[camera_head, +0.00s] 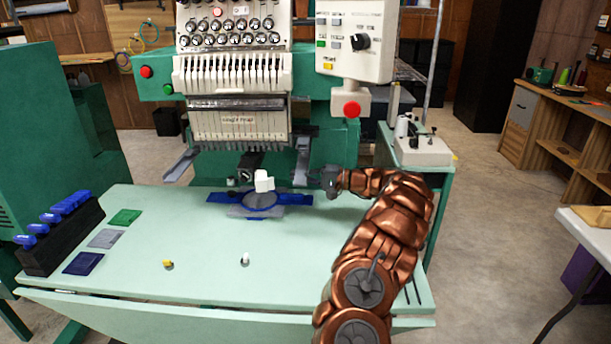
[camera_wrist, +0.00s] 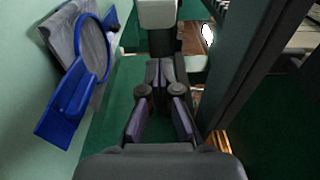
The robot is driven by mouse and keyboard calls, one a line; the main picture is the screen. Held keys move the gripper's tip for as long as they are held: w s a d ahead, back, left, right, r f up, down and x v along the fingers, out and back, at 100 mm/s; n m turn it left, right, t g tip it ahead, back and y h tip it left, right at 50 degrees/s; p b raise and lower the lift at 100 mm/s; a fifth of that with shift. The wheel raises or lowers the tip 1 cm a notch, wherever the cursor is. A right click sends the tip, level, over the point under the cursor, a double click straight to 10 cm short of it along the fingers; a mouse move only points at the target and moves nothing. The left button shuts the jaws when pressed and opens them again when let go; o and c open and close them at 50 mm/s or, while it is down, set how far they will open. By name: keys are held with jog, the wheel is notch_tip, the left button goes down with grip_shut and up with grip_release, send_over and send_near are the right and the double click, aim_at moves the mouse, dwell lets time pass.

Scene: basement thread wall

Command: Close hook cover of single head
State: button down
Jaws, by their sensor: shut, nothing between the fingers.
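A single-head embroidery machine (camera_head: 240,122) stands behind the pale green table. A small white block, which may be the hook cover (camera_head: 263,182), sits at the front of the dark lower arm below the needle head. It also shows at the top of the wrist view (camera_wrist: 157,14). I cannot tell whether it is open or closed. My gripper (camera_head: 322,183) is just right of the lower arm, apart from the white block. In the wrist view my gripper (camera_wrist: 161,72) has its fingers together, with nothing between them.
A blue hoop with grey cloth (camera_head: 262,200) lies on the table under the white block. Grey brackets (camera_head: 303,155) hang beside the needle head. A black rack with blue spools (camera_head: 62,235) stands at the left. The table's front middle is mostly clear, with two small pieces.

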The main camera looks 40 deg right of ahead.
jog(key=shift+w+a+p, duration=0.15)
jog(key=shift+w+a, duration=0.05)
jog(key=shift+a, duration=1.3)
jog(key=shift+w+a+p, duration=0.15)
jog(key=shift+a, duration=1.3)
